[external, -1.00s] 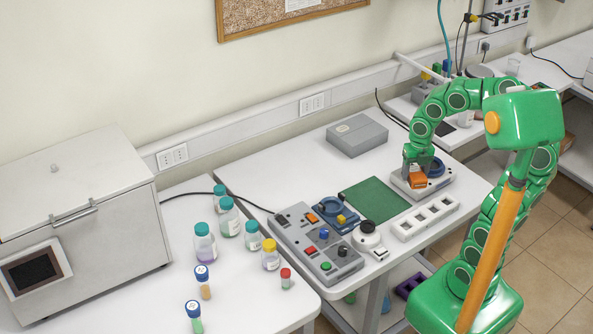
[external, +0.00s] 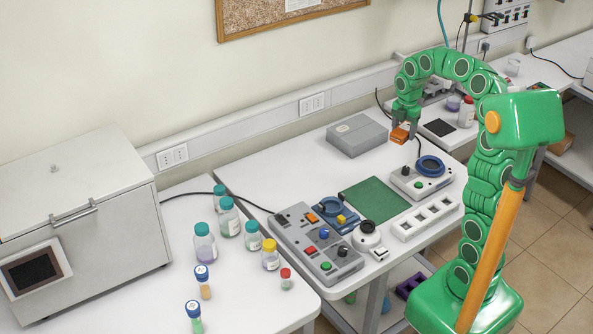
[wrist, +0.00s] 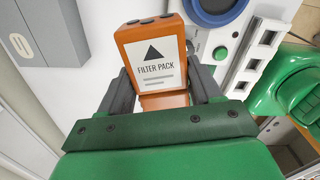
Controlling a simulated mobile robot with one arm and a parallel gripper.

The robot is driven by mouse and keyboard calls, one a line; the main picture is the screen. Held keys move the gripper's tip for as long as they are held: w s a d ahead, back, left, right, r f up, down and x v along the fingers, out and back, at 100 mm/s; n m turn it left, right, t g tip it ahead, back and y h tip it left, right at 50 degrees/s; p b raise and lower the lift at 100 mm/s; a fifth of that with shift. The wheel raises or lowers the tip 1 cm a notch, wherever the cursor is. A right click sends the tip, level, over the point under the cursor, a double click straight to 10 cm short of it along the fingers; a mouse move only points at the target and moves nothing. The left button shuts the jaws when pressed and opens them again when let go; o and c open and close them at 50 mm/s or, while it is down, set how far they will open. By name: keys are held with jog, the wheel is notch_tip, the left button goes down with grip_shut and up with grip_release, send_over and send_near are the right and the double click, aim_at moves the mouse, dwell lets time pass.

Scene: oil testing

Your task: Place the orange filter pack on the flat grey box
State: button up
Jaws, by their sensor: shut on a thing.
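The orange filter pack (external: 399,134) is held in my gripper (external: 402,124). In the wrist view the pack (wrist: 153,60) shows its white label reading FILTER PACK with a black triangle, and it sits between the two dark fingers of my gripper (wrist: 155,75). The flat grey box (external: 357,135) lies at the back of the middle table, just left of the pack in the external view. Part of the box (wrist: 40,30) shows at the upper left of the wrist view. The pack is beside the box, apart from it; its exact height above the table is hard to tell.
A device with a blue ring (external: 421,181) stands in front of the gripper. A green mat (external: 375,199), a white holder with square slots (external: 426,217) and a button panel (external: 314,247) fill the front of the table.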

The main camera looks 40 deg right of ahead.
jog(key=w+r+m, duration=0.2)
jog(key=w+m, duration=0.1)
jog(key=w, duration=0.8)
send_over(358, 129)
jog(key=shift+s+f, duration=0.15)
jog(key=shift+f, duration=4.55)
jog(key=shift+w+f, duration=0.2)
jog(key=shift+f, duration=1.7)
jog(key=shift+f, duration=0.1)
jog(key=o, duration=1.1)
jog(key=shift+o, duration=0.2)
